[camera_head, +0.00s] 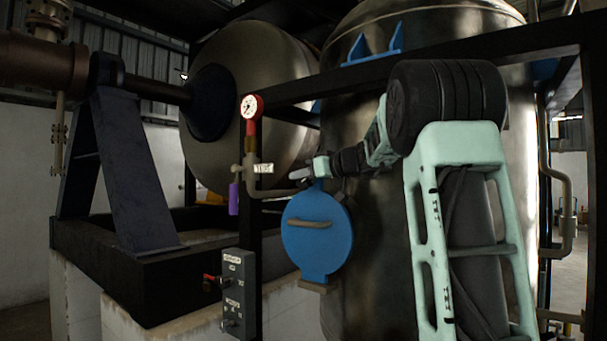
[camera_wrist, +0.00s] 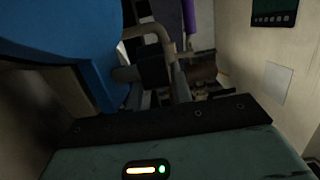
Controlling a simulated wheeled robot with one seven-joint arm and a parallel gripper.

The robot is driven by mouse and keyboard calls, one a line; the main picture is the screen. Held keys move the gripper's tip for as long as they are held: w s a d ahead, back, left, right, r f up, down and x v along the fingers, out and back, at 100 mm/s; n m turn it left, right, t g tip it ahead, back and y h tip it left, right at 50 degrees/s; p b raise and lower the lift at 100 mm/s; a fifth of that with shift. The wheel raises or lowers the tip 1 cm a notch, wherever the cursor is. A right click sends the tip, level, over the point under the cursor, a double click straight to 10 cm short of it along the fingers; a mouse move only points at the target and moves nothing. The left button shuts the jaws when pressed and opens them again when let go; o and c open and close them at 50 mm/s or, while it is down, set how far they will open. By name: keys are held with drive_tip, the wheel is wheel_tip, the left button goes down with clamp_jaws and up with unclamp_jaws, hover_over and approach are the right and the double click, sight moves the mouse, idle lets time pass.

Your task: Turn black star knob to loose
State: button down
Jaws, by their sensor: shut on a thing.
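My gripper (camera_head: 306,172) reaches left from my arm, just above the round blue cover, at the end of a thin bent pipe. In the wrist view my gripper (camera_wrist: 158,88) is closed around a dark piece, which appears to be the black star knob (camera_wrist: 154,70). Its star shape cannot be made out. In the head view the knob is too small and too hidden by my gripper to tell apart. Which way it is turned cannot be seen.
The blue cover (camera_head: 318,240) with a handle sits close below my gripper; it fills the wrist view's upper left (camera_wrist: 60,45). The bent pipe (camera_head: 275,192) leads left to a red gauge (camera_head: 251,108) and a purple cylinder (camera_head: 234,198). A grey switch box (camera_head: 238,290) stands below.

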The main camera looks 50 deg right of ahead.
drive_tip(key=g+p, duration=0.3)
drive_tip(key=shift+w+r+g+p, duration=0.3)
drive_tip(key=shift+w+p, duration=0.05)
drive_tip(key=shift+p, duration=0.05)
drive_tip(key=g+p, duration=0.1)
drive_tip(key=p, duration=0.1)
drive_tip(key=g+p, duration=0.1)
drive_tip(key=p, duration=0.1)
drive_tip(key=g+p, duration=0.1)
drive_tip(key=shift+w+g+h+p, duration=0.25)
drive_tip(key=shift+g+h+p, duration=0.05)
drive_tip(key=shift+p, duration=0.1)
drive_tip(key=g+p, duration=0.1)
drive_tip(key=p, duration=0.1)
drive_tip(key=g+p, duration=0.2)
drive_tip(key=p, duration=0.1)
drive_tip(key=shift+w+f, duration=0.15)
drive_tip(key=shift+f, duration=0.25)
drive_tip(key=g+p, duration=0.1)
drive_tip(key=p, duration=0.2)
drive_tip(key=shift+f+g, duration=0.3)
drive_tip(key=shift+f, duration=0.2)
drive_tip(key=c, duration=1.2)
unclamp_jaws()
drive_tip(key=shift+c, duration=0.2)
